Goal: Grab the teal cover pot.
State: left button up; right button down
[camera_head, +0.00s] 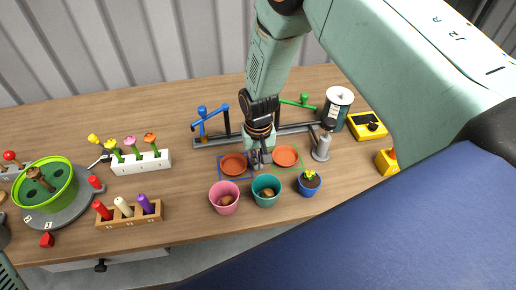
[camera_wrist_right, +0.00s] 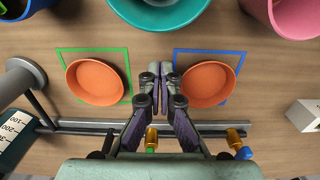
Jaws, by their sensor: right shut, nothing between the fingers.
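The teal cover pot (camera_head: 266,193) stands on the table between a pink pot (camera_head: 224,199) and a blue pot (camera_head: 309,187) with a yellow flower. A brownish lump lies inside the teal pot. In the right wrist view the teal pot's rim (camera_wrist_right: 184,18) is cut off by the top edge. My right gripper (camera_head: 259,162) is just behind the teal pot, between two orange saucers, pointing down. In the wrist view its fingertips (camera_wrist_right: 160,72) are together with nothing between them, apart from the pot. My left gripper is not seen.
The orange saucers (camera_head: 233,164) (camera_head: 286,157) lie in blue and green outlined squares. A rail with blue and green arms (camera_head: 211,141) runs behind. A grey stand (camera_head: 322,147) is to the right. A wooden peg block (camera_head: 130,217) is left; bare table lies in front.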

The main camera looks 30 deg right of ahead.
jog(key=s, duration=0.2)
jog(key=s+p, duration=0.1)
jog(key=s, duration=0.1)
jog(key=shift+a+r, duration=0.25)
jog(key=shift+r, duration=0.15)
jog(key=shift+a+f, duration=0.1)
jog(key=shift+a, duration=0.05)
jog(key=shift+w, duration=0.15)
jog(key=shift+f, duration=0.1)
